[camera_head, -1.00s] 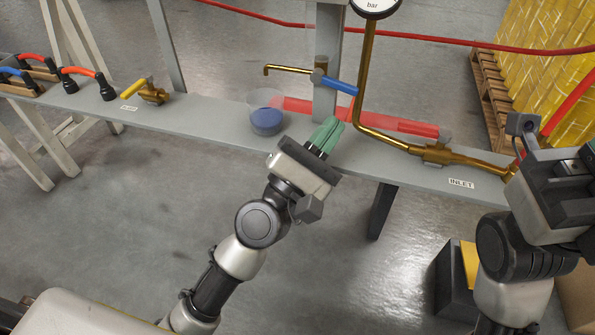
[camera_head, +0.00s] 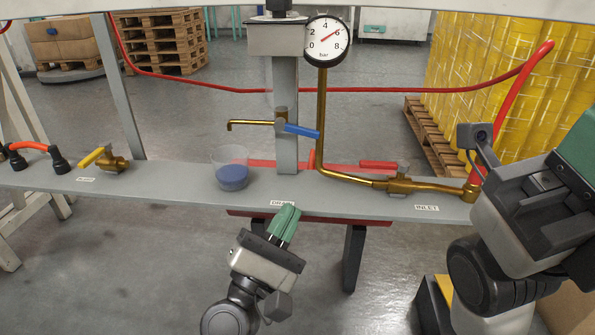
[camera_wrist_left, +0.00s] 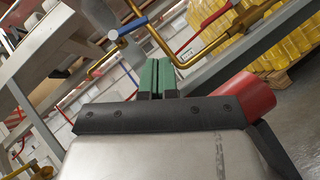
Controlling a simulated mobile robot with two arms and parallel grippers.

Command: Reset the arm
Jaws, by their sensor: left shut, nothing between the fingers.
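My left gripper (camera_head: 286,224) has green fingers pressed together with nothing between them. It points up and away from me, in front of the grey bench (camera_head: 345,203) by the "DRAIN" label. In the left wrist view its fingers (camera_wrist_left: 157,74) also lie side by side. My right gripper is at the right edge, where one green part (camera_head: 577,148) shows; its fingertips are cut off. A blue-handled tap (camera_head: 300,130) stands above the bench, beyond the left gripper and apart from it. The gauge (camera_head: 327,40) reads near 6 bar.
A clear cup with blue contents (camera_head: 232,177) stands on the bench, left of the post. A brass pipe (camera_head: 400,186) runs right to the inlet. A yellow-handled valve (camera_head: 105,160) sits at left. A red cylinder (camera_wrist_left: 245,95) is close beside the left gripper in its wrist view.

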